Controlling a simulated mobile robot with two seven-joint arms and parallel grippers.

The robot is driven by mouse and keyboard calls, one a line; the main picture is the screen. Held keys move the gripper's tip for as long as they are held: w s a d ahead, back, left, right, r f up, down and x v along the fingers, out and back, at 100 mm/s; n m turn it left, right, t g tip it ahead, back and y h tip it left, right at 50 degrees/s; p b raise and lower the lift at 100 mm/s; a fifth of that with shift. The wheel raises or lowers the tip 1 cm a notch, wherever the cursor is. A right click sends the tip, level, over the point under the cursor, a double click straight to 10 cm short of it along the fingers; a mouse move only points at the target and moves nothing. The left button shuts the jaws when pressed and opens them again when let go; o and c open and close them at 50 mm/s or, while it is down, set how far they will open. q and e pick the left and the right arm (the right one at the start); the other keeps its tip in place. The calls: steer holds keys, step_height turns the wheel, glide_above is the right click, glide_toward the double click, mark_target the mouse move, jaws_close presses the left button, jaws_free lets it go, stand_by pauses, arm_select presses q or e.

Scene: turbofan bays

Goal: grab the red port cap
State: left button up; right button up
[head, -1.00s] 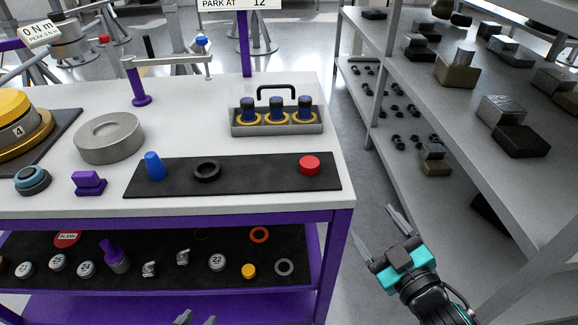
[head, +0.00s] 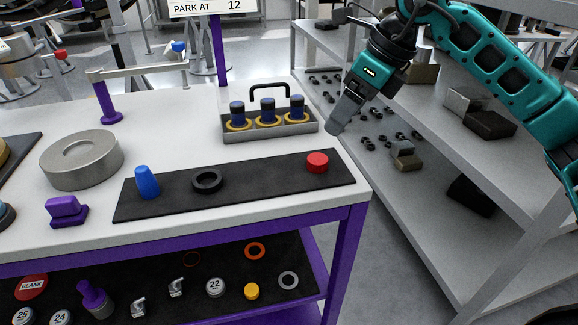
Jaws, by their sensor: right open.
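The red port cap (head: 317,162) is a short red cylinder on the right end of a black mat (head: 245,186) on the white bench top. My right gripper (head: 336,128) points down and to the left, above and just to the right of the cap in the picture. It is open, with nothing seen between its fingers, and apart from the cap. Its fingers overlap in this view. My left gripper is not in view.
A blue plug (head: 147,183) and a black ring (head: 207,181) share the mat. A caddy (head: 270,132) with three blue-topped parts stands behind it. A grey shelf rack (head: 400,200) stands right of the bench. A lower shelf (head: 205,275) holds several parts.

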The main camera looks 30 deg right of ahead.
steer(key=b, duration=0.1)
glide_toward(316, 158)
steer(key=f, duration=0.2)
steer(key=shift+w+a+f+h, duration=0.2)
steer(key=shift+a+f+h, duration=0.1)
steer(key=shift+a, duration=0.05)
steer(key=shift+w+b+x, duration=0.2)
steer(key=shift+b+x, duration=0.1)
steer(key=shift+x, duration=2.65)
steer(key=shift+a+r, duration=0.1)
steer(key=shift+a, duration=0.05)
steer(key=shift+c, duration=0.2)
steer(key=c, duration=1)
